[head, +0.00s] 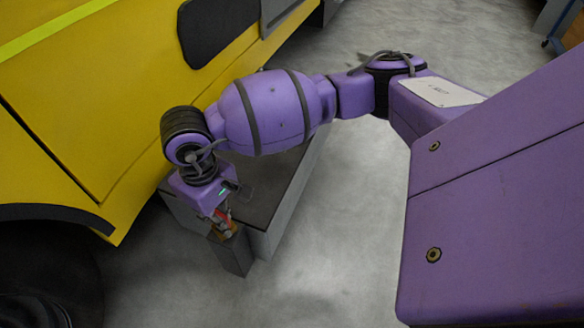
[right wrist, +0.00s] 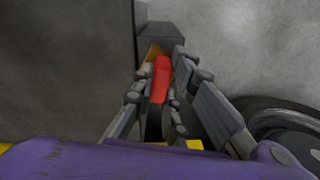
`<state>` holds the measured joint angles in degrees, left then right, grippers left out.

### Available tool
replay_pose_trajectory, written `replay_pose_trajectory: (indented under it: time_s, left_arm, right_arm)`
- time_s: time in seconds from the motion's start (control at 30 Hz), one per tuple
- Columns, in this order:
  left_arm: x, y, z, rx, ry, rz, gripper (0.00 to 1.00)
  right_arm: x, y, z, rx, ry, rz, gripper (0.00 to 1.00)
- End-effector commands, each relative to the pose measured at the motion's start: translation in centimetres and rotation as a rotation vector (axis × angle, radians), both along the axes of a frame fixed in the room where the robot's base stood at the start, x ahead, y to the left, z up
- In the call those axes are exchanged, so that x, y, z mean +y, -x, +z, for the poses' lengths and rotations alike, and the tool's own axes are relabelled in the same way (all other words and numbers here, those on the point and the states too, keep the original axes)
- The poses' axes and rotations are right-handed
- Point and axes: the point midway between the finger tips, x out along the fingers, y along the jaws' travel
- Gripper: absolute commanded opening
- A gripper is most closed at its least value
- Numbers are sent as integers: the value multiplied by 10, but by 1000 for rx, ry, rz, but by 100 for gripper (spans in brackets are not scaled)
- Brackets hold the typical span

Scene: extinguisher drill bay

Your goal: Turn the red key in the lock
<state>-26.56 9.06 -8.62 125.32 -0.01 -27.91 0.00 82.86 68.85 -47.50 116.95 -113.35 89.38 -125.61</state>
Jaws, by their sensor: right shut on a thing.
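The red key (head: 222,214) is small in the head view, at the front of the grey stand, partly covered by my right gripper (head: 223,217). In the right wrist view the red key (right wrist: 161,80) stands between the two fingers of my right gripper (right wrist: 159,92), which is shut on it. The orange-brown lock (right wrist: 152,53) is just beyond the key and partly hidden by it and the fingers; it also shows in the head view (head: 230,232). I cannot tell how far the key is turned. My left gripper is not in view.
The lock sits at a narrow grey post (head: 234,258) by a dark-topped grey box (head: 275,185). A yellow vehicle (head: 90,110) with a dark wheel (head: 45,270) stands close on the left. The concrete floor (head: 340,240) in front and to the right is clear.

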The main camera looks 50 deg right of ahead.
Motion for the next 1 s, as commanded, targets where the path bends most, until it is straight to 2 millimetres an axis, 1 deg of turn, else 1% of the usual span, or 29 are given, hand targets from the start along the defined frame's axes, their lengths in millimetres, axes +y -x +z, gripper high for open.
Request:
replay_pose_trajectory:
  time_s: [0.03,0.5,0.8,0.83,0.97,1.0]
  left_arm:
    - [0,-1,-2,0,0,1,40]
    - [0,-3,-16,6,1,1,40]
    - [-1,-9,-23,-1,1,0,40]
    - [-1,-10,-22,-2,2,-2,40]
    - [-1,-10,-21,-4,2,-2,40]
    - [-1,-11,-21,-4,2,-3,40]
  right_arm:
    - [0,-2,1,-5,0,23,0]
    - [0,-2,1,-5,2,254,0]
    - [0,-2,1,-5,2,411,0]
    - [0,-2,2,-4,2,406,17]
    - [0,-2,2,-3,1,404,34]
    - [0,-2,2,-3,1,404,35]
